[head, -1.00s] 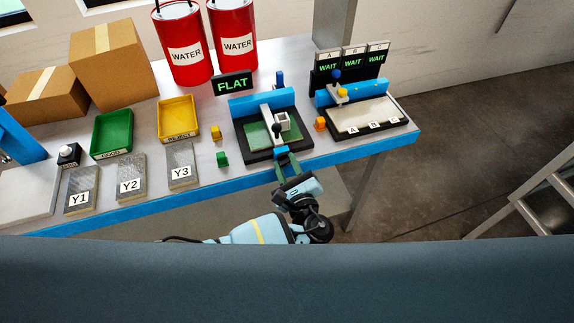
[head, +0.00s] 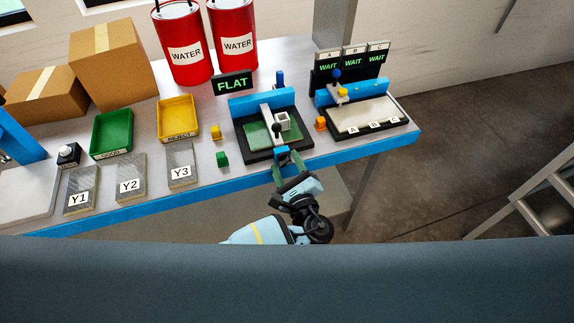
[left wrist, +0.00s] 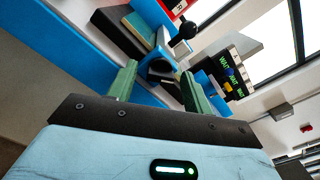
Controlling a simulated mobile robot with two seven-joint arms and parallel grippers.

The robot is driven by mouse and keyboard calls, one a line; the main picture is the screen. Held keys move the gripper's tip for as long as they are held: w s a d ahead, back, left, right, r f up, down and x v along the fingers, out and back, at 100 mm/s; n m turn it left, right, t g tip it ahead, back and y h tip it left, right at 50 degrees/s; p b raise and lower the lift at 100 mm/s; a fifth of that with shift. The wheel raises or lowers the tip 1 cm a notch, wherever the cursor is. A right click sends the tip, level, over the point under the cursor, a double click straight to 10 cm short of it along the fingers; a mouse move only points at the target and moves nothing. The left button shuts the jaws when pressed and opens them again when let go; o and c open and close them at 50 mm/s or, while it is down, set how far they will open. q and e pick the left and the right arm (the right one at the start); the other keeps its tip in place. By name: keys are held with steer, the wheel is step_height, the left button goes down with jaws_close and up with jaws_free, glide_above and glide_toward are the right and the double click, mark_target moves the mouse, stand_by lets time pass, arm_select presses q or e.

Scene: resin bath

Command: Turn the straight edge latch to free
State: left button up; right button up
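The straight edge is a pale bar (head: 268,117) lying across the dark-framed station with green panels (head: 256,137). A black ball knob (head: 276,130) stands at its near end, above a blue block (head: 282,150) at the table's front edge. The knob (left wrist: 187,31) and blue block (left wrist: 154,58) also show in the left wrist view. I cannot tell which part is the latch or how it is turned. My left gripper (head: 286,161) is open, its green fingers apart on either side of the blue block. My right gripper is not in view.
A sign reading FLAT (head: 233,83) stands behind the station. A tray marked A, B and C (head: 372,115) is on the right, below WAIT displays (head: 352,64). Plates Y1 (head: 82,187), Y2 (head: 131,170) and Y3 (head: 180,152) lie left.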

arm_select(q)
steer(key=shift+s, duration=0.1)
steer(key=v, duration=0.7)
steer(key=shift+s+d, duration=0.15)
steer(key=shift+s, duration=0.15)
